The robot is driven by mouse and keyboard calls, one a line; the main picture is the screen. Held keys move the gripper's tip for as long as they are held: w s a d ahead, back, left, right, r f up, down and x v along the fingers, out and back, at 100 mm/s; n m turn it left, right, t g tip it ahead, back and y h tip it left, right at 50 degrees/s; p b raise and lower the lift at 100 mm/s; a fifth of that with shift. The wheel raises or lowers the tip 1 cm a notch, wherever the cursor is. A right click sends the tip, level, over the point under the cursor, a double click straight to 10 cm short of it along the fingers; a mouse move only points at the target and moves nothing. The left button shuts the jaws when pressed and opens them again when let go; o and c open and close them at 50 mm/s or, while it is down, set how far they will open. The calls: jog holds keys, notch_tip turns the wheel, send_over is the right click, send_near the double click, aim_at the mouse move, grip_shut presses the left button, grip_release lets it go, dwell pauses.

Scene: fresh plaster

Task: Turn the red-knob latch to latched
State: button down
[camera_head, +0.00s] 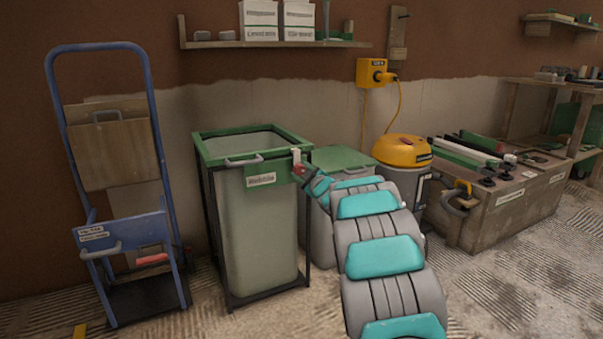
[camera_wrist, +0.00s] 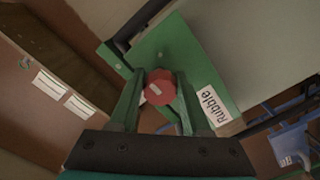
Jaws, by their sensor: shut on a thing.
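The red latch knob (camera_wrist: 160,88) sits on the green rim plate of the rubble bin, between my two fingers in the wrist view. It also shows small and red in the head view (camera_head: 299,169), at the bin's front right corner. My gripper (camera_wrist: 158,80) is shut on the knob. The green-rimmed bin (camera_head: 236,164) has a "Rubble" label (camera_wrist: 213,106) beside the knob. A small white piece (camera_head: 296,155) stands just above the knob in the head view. My gripper's end partly covers the latch there, so its exact turn is hard to tell.
A blue hand truck (camera_head: 55,110) stands left of the bin. A second green-lidded bin (camera_head: 338,158) and a yellow-topped vacuum (camera_head: 402,151) stand to the right. A wooden crate (camera_head: 510,205) is farther right. Open floor lies at the front right.

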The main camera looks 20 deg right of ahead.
jog(key=shift+a+r, duration=0.3)
jog(key=shift+r, duration=0.1)
jog(key=shift+c, duration=1.9)
grip_release()
jog(key=shift+a, duration=0.1)
jog(key=shift+f, duration=0.1)
jog(key=shift+f, duration=0.1)
jog(key=shift+s, duration=0.7)
jog(key=s, duration=0.6)
jog(key=shift+s+d+p, duration=0.2)
jog(key=shift+p, duration=0.15)
